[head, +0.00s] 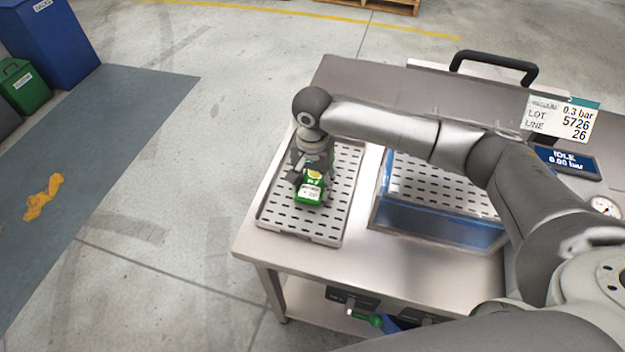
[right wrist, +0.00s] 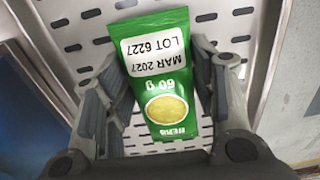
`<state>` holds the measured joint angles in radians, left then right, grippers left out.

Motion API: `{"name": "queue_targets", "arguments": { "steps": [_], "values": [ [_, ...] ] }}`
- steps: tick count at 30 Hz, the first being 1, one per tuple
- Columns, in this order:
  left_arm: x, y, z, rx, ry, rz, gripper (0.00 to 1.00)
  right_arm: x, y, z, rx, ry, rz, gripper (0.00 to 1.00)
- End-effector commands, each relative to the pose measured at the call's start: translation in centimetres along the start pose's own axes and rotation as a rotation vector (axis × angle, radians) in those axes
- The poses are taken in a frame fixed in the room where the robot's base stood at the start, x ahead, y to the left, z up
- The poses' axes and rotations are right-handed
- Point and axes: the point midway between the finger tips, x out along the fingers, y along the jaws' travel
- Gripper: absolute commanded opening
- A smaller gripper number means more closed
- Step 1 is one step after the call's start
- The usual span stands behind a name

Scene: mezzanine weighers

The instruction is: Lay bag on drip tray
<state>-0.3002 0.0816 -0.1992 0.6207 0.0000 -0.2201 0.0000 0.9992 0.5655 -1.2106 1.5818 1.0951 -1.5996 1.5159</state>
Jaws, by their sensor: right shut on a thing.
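The bag is a small green packet (head: 311,188) with a white date and lot label and a yellow round picture. My right gripper (head: 312,177) is shut on it. In the right wrist view the bag (right wrist: 160,75) sits between the two fingers of the gripper (right wrist: 165,95). The drip tray (head: 340,211) is a pale slotted tray at the left end of the steel table. The bag is over the tray, and its slots show behind the bag in the right wrist view. I cannot tell whether the bag touches the tray. My left gripper is not in view.
A blue clear-walled chamber (head: 437,221) with a slotted floor stands right of the tray. The table's front left corner (head: 262,252) is bare.

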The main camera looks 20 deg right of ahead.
Motion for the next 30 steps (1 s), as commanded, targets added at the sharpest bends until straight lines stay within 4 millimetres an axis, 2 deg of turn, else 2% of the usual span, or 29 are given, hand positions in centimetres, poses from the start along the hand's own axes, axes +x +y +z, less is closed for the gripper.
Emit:
{"name": "queue_targets", "arguments": {
  "steps": [5,6,10,22,26,30],
  "values": [
    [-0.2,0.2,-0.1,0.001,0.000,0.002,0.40,0.2,0.0,0.1,0.000,-0.002,0.000,0.29],
    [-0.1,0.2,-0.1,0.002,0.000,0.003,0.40,0.2,0.0,0.0,0.000,-0.001,-0.001,0.56],
    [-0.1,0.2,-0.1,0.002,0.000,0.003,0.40,0.2,0.0,0.0,0.000,-0.001,-0.001,0.73],
    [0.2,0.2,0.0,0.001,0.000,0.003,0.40,-0.1,0.0,0.0,-0.001,0.002,-0.001,0.74],
    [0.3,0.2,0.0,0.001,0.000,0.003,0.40,-1.8,-0.1,0.0,-0.001,0.002,-0.003,0.74],
    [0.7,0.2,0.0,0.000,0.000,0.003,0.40,-4.8,-0.1,-0.1,-0.001,0.003,-0.006,0.74]
  ]
}}
